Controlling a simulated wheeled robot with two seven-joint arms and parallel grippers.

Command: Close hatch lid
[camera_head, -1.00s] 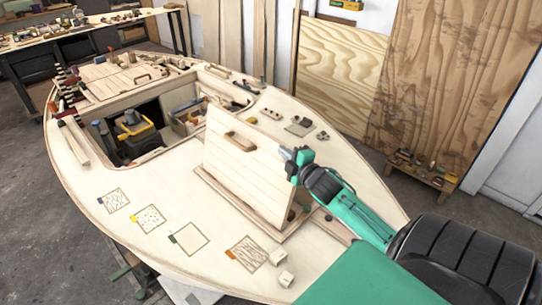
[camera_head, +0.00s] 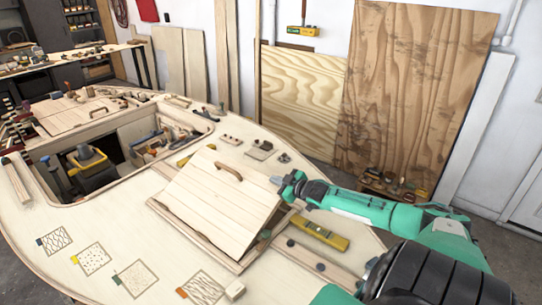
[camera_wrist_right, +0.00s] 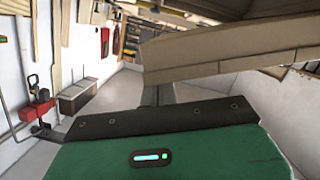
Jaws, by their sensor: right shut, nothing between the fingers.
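The hatch lid (camera_head: 215,208) is a pale planked panel with a wooden handle (camera_head: 229,171) near its upper edge. It is partly open, tilted above its frame (camera_head: 196,240) on the deck. My right gripper (camera_head: 281,181) is shut and empty at the lid's upper right corner; I cannot tell whether it touches. In the right wrist view, my gripper fingers (camera_wrist_right: 158,95) show together below a pale wooden edge (camera_wrist_right: 220,65), probably the lid. My left gripper is out of view.
An open hatch with a yellow-black toolbox (camera_head: 88,160) lies left of the lid. A yellow level (camera_head: 319,232) lies on the deck to its right. Small blocks (camera_head: 258,150) sit behind it. Plywood sheets (camera_head: 410,90) lean on the wall.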

